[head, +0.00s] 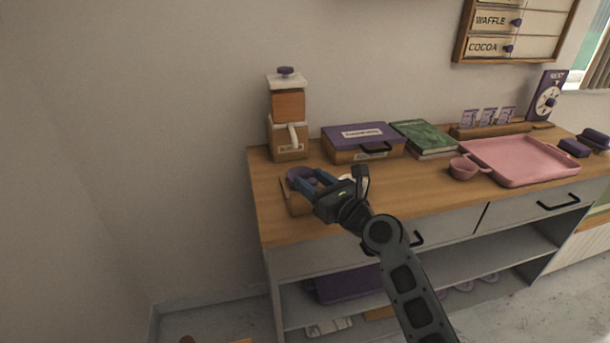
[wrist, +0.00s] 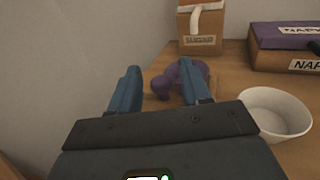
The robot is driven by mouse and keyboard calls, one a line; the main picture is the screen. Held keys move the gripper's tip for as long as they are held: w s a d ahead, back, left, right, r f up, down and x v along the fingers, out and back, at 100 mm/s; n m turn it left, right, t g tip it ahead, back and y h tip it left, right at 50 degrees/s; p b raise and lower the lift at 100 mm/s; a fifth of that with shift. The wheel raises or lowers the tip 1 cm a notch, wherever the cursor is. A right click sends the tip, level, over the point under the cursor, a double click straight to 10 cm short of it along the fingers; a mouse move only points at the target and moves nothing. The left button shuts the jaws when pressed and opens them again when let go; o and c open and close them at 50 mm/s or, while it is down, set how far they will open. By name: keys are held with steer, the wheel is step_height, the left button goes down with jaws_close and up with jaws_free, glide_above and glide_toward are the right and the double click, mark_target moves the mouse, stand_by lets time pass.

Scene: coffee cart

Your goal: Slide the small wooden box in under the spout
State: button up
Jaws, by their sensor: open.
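A tall wooden dispenser (head: 288,105) with a white lid and purple knob stands at the counter's back left. Its white spout (head: 293,135) points down in front; the spout also shows at the top of the wrist view (wrist: 197,18). A small tan wooden box (head: 296,204) appears at the counter's left front, mostly hidden by my gripper; I cannot make it out clearly in the wrist view. My gripper (head: 308,180) is open, its blue fingers apart at the box; contact cannot be told. In the wrist view, the gripper (wrist: 158,80) has purple rounded items (wrist: 193,76) beyond and between its fingers.
A white bowl (wrist: 275,112) is close on the gripper's right. A purple-lidded napkin box (head: 362,142) and a green book (head: 424,137) stand behind. A pink cup (head: 463,168) and pink tray (head: 520,175) are farther right. The counter's left edge and wall are close.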

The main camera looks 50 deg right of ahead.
steer(key=shift+x, duration=1.2)
jaws_close()
